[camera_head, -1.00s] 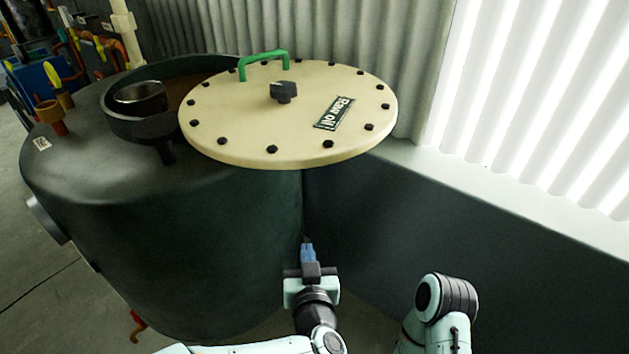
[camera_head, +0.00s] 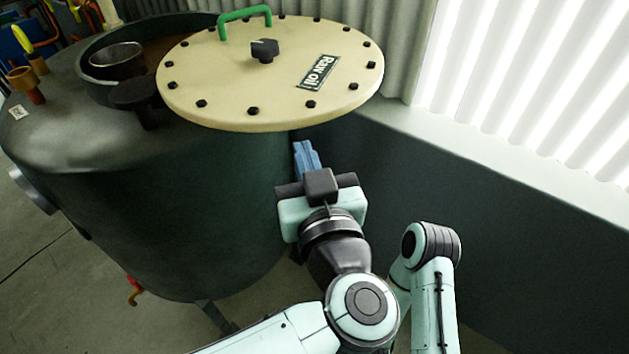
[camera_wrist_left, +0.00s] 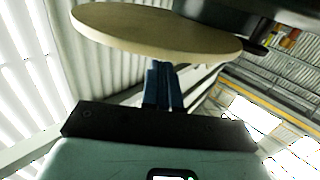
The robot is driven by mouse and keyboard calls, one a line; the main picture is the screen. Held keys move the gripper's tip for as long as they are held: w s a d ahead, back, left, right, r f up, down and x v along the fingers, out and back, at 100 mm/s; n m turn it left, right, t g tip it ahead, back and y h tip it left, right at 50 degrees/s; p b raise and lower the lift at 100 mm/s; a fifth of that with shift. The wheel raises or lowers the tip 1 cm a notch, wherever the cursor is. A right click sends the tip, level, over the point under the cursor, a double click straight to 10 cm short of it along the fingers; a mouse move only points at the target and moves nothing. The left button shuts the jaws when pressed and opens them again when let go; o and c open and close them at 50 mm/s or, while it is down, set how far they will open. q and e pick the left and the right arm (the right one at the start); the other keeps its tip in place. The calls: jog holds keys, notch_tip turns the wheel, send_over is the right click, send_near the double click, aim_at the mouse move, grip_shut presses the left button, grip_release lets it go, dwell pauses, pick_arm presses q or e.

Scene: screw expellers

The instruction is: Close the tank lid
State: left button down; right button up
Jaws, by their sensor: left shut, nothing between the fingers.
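The tank lid (camera_head: 215,85) is a round cream disc with dark bolts, a black knob (camera_head: 264,50), a green handle (camera_head: 245,14) and a "Raw oil" label. It is swung to the right, so the opening (camera_head: 150,42) of the dark green tank (camera_head: 150,200) is partly uncovered. My left gripper (camera_head: 306,158) is shut and empty, just below the lid's near right edge and beside the tank wall. In the left wrist view, the lid's edge (camera_wrist_left: 160,40) lies beyond the blue fingers (camera_wrist_left: 163,88); contact cannot be told. My right gripper is not in view.
A dark wall with a pale ledge (camera_head: 450,135) runs close along the right. Open floor (camera_head: 40,260) lies at the left.

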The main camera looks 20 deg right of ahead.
aim_at(295, 125)
pick_arm(q)
jog(key=shift+w+d, duration=0.2)
jog(key=shift+w, duration=2.15)
jog(key=shift+p, duration=0.3)
